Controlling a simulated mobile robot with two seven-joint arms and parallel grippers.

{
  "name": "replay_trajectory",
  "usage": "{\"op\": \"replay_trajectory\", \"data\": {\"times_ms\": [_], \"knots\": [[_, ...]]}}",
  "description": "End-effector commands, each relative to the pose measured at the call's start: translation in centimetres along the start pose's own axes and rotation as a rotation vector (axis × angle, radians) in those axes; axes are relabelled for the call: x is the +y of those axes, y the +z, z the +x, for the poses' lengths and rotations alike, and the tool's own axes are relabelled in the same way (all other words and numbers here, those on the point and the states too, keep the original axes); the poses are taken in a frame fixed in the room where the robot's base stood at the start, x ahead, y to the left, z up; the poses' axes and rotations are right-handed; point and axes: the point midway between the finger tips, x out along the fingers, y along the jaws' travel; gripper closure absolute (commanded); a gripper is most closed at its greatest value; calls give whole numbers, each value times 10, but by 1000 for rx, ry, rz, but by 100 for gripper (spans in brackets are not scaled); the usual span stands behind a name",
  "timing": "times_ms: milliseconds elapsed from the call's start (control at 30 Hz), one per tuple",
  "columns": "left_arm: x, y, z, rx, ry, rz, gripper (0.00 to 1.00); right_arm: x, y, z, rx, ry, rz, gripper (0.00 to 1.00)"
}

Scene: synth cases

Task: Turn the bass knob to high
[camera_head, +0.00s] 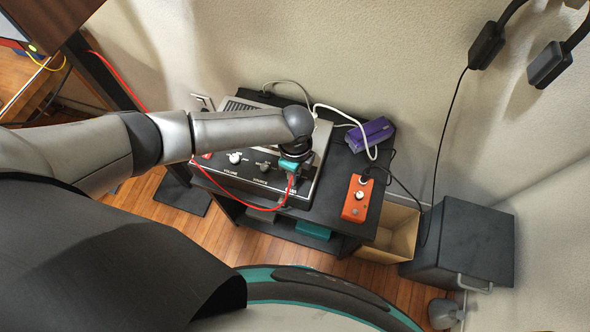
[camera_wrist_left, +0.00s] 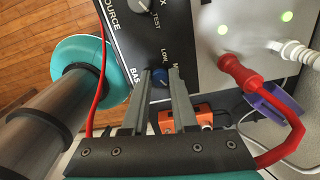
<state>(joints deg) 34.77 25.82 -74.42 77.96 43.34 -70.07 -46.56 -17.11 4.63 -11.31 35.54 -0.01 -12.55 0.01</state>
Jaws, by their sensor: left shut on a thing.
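The amplifier (camera_head: 262,190) is a black-and-grey box on a dark stand, with VOLUME and SOURCE labels on its panel. In the left wrist view its black panel (camera_wrist_left: 140,20) carries labels reading SOURCE, BAS, LOW and TEST. My left gripper (camera_wrist_left: 160,74) is shut on this knob, one finger on each side. Its pointer and exact setting are hidden or too small to read. In the head view my left gripper (camera_head: 291,178) is over the panel's right end, and my wrist hides the knob.
A red cable (camera_head: 250,206) loops in front of the panel. An orange pedal (camera_head: 358,198) and a purple object (camera_head: 371,134) lie on the stand to the right. A white cable (camera_head: 345,118) runs behind. A cardboard box (camera_head: 394,232) and dark cabinet (camera_head: 462,240) stand farther right.

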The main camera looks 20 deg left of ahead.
Motion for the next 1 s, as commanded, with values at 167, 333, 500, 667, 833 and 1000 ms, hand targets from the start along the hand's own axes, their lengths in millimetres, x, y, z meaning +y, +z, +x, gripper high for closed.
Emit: {"op": "replay_trajectory", "data": {"times_ms": [167, 333, 500, 667, 833, 1000], "knots": [[0, -1, 0, 1, 1, 4, 100, 0, 0, 0, 0, 0, 0, 100], [0, -1, 0, 2, 1, 4, 73, 0, 0, 0, 0, 0, -1, 100], [0, -1, 0, 1, 0, 3, 53, 0, 0, 0, -1, -1, -2, 100], [0, -1, 0, 1, 0, 2, 43, -1, 0, 0, -1, -1, -2, 100], [0, 0, 0, 1, 0, 2, 43, -1, 1, 0, -2, -1, -3, 100], [0, -1, -14, 2, -2, 2, 43, -1, 0, -6, -2, -2, -4, 100]]}}
